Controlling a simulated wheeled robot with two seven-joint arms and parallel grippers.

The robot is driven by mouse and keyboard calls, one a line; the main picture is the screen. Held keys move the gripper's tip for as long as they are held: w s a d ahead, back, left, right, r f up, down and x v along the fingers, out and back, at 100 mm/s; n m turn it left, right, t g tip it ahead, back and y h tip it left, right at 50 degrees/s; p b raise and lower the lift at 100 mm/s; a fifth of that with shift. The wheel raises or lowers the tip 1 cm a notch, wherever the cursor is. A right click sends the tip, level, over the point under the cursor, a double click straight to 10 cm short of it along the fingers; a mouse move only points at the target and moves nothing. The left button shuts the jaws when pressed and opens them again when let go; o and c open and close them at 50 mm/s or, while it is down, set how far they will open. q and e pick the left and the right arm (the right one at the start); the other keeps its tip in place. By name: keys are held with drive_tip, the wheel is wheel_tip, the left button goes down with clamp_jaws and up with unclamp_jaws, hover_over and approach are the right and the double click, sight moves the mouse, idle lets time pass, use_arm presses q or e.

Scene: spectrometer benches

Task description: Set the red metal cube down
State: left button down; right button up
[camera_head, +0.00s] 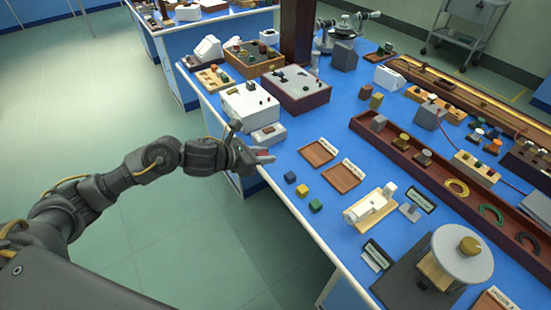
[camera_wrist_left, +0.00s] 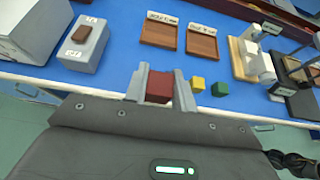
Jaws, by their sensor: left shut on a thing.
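My left gripper (camera_head: 258,154) is shut on the red metal cube (camera_wrist_left: 159,86), with one grey finger on each side of it. In the head view only a small red part of the cube (camera_head: 263,152) shows at the fingertips, near the blue bench's front edge. I cannot tell whether the cube touches the bench. My right gripper is not in view.
A white box with a brown switch (camera_wrist_left: 80,45) stands left of the trays. A white device (camera_head: 370,207) and a drum-like instrument (camera_head: 462,253) stand further right. A long wooden trough (camera_head: 393,150) lies behind. Blue bench around the cubes is free.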

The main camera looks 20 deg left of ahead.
use_arm(q)
drive_tip(key=s+a+r+m+g+h, duration=0.2)
drive_tip(key=s+a+r+m, duration=0.1)
drive_tip(key=s, duration=0.7)
drive_tip(key=shift+s+a+r+b, duration=0.3)
drive_tip(key=shift+s+r+b, duration=0.1)
drive_tip(key=shift+r+b, duration=0.05)
idle(0.5)
